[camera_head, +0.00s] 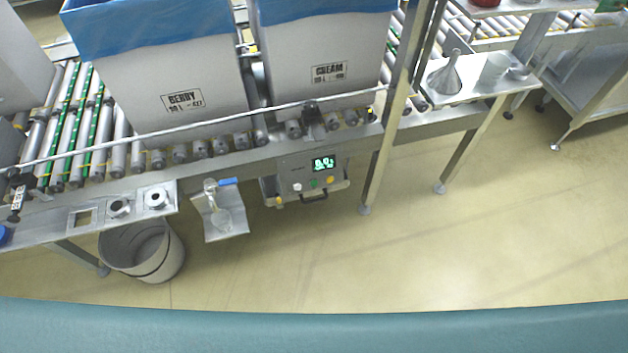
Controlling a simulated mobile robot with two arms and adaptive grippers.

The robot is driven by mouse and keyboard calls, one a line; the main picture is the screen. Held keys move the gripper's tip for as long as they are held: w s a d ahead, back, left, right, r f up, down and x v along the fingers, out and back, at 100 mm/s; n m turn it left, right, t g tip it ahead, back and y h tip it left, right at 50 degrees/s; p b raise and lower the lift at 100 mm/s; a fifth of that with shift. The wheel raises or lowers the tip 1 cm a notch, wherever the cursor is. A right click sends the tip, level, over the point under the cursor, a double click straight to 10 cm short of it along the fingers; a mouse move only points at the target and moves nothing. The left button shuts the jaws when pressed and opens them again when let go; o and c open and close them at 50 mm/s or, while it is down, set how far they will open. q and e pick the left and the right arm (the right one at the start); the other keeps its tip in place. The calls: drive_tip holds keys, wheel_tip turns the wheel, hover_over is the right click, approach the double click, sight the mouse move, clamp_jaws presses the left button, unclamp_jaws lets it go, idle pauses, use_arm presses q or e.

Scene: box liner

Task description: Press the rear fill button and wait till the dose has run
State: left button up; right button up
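A grey control box (298,172) hangs under the front rail of the roller conveyor. Its lit display (324,163) shows green digits, which look like 0.0 but are too small to be sure. Below the display are a white button (297,186), a green button (314,183) and a yellow button (330,180). I cannot tell which is the rear fill button. Two cartons with blue liners stand on the rollers behind, the BERRY carton (165,85) and the CREAM carton (325,65). Neither of my grippers is in view.
A metal side shelf (90,215) with fittings is at the left, above a grey bin (145,250). A small tray with a clear tap (220,212) is left of the control box. A funnel (446,75) stands on a right shelf. The floor in front is clear.

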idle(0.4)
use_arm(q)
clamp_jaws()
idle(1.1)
